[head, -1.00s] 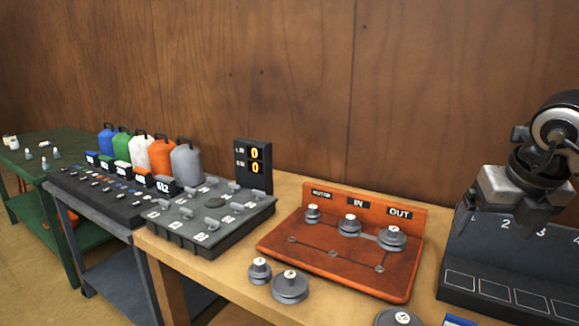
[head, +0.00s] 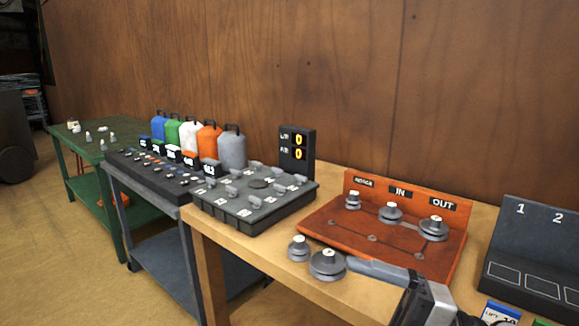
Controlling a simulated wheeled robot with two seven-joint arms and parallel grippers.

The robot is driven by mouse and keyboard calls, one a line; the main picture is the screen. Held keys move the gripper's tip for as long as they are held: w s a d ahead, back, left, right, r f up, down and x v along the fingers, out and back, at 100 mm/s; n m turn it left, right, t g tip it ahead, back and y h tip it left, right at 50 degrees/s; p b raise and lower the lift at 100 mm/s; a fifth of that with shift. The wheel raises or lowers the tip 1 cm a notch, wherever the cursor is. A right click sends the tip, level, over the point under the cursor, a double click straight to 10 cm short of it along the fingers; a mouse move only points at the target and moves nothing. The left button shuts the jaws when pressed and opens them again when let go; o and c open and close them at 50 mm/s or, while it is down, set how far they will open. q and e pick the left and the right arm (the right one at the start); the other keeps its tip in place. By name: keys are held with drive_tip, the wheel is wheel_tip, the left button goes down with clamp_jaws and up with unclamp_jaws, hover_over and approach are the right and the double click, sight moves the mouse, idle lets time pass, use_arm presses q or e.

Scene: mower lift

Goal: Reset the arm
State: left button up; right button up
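The task names no object, only my arm. My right gripper (head: 366,268) comes in at the bottom right, low over the front of the wooden bench. Its grey finger part points left beside the red board, near the loose pulleys; most of the hand is cut off by the lower edge. Only one finger side shows clearly, so I cannot tell its opening or whether it holds anything. My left gripper is not in view.
The red board (head: 345,232) carries several grey pulleys. Two loose pulleys, one smaller (head: 298,249) and one larger (head: 327,266), stand before it. A dark numbered rack (head: 525,240) is right; a grey button panel (head: 255,212) and coloured jugs (head: 208,140) are left.

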drive_tip(key=w+d+f+m+t+h+b, duration=0.1)
drive_tip(key=d+f+m+t+h, duration=0.2)
drive_tip(key=f+m+t+h, duration=0.6)
drive_tip(key=w+d+f+m+t+h+b, duration=0.1)
drive_tip(key=d+f+m+t+h, duration=0.35)
drive_tip(key=m, duration=0.95)
drive_tip(key=s+a+f+m+g+h, duration=0.1)
drive_tip(key=s+f+m+g, duration=0.2)
drive_tip(key=f, duration=0.6)
drive_tip(key=s+a+f+m+g+h+b, duration=0.1)
drive_tip(key=s+f+m+g, duration=0.2)
drive_tip(key=s+f+g, duration=0.2)
drive_tip(key=s+f, duration=0.3)
drive_tip(key=f, duration=0.1)
drive_tip(key=shift+h, duration=0.25)
